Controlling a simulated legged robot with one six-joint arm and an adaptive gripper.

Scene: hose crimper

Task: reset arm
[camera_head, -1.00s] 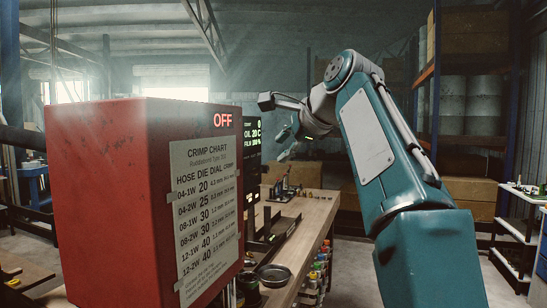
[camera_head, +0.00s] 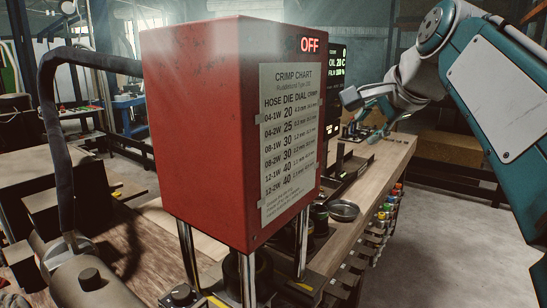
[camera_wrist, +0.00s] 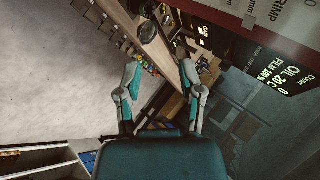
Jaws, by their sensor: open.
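My gripper (camera_wrist: 160,82) shows in the wrist view with its two teal and grey fingers spread apart. It is open, and nothing is between the fingers. In the head view my arm reaches in from the right, and the gripper (camera_head: 392,112) is small beyond the wrist, above the workbench. The red crimper (camera_head: 205,130) stands at the centre of the head view on metal posts, with a crimp chart on its side and a lit OFF sign. Part of its chart and its display (camera_wrist: 290,75) show at the upper right of the wrist view.
The wooden workbench (camera_head: 385,165) runs away behind the crimper. A round dish (camera_head: 343,210) lies on it, and several coloured items (camera_head: 388,208) line its right edge. A thick black hose (camera_head: 58,130) stands at the left. The floor (camera_head: 430,235) right of the bench is clear.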

